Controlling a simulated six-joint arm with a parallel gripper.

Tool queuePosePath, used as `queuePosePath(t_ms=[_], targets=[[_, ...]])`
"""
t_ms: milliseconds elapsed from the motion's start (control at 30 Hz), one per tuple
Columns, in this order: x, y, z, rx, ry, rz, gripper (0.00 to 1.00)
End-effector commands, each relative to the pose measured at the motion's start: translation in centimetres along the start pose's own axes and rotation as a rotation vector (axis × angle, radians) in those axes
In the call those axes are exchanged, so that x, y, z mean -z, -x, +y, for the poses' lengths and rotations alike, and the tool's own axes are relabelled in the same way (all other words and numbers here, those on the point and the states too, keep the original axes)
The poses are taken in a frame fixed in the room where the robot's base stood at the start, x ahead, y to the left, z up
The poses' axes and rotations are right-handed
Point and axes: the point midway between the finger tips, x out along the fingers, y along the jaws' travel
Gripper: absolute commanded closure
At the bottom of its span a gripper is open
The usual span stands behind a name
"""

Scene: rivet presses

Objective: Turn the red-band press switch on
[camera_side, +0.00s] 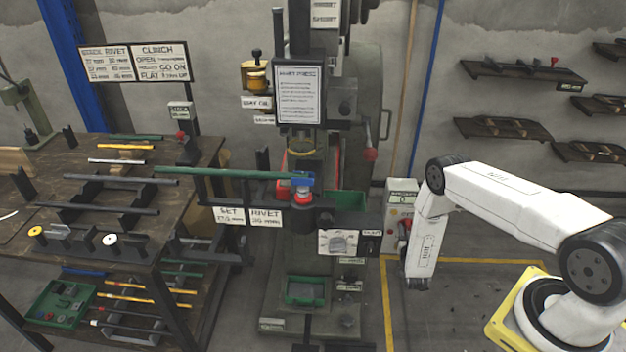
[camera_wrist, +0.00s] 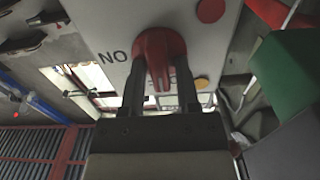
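The red rotary switch (camera_wrist: 158,50) sits on a pale panel (camera_wrist: 110,25) in the wrist view, its handle pointing toward my gripper. Lettering beside it reads like "NO", perhaps an upside-down "ON"; other lettering is hidden behind the knob. My gripper (camera_wrist: 160,78) has its two dark fingers apart, one on each side of the switch handle, with gaps showing. Whether a finger touches the knob I cannot tell. In the side view, the pale control box (camera_side: 401,196) stands right of the press (camera_side: 300,180), partly covered by my arm; the fingers are not clear there.
A red round button (camera_wrist: 210,10) and a yellow one (camera_wrist: 202,82) are on the panel. A green block (camera_wrist: 288,65) is at right in the wrist view. The workbench (camera_side: 130,230) with rods stands left of the press. Open floor (camera_side: 460,310) lies beneath my arm.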

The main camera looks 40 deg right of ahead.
Motion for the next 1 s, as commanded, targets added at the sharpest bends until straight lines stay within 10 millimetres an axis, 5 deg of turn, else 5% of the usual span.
queuePosePath(t_ms=[33,100,567,1000], targets=[[0.00,0.01,0.00,0.000,0.000,0.000,0.79],[0.00,0.02,0.00,0.000,0.000,0.000,1.00],[-0.03,0.05,0.03,0.000,-0.037,0.000,1.00],[-0.11,0.09,0.16,0.000,-0.304,-0.002,1.00]])
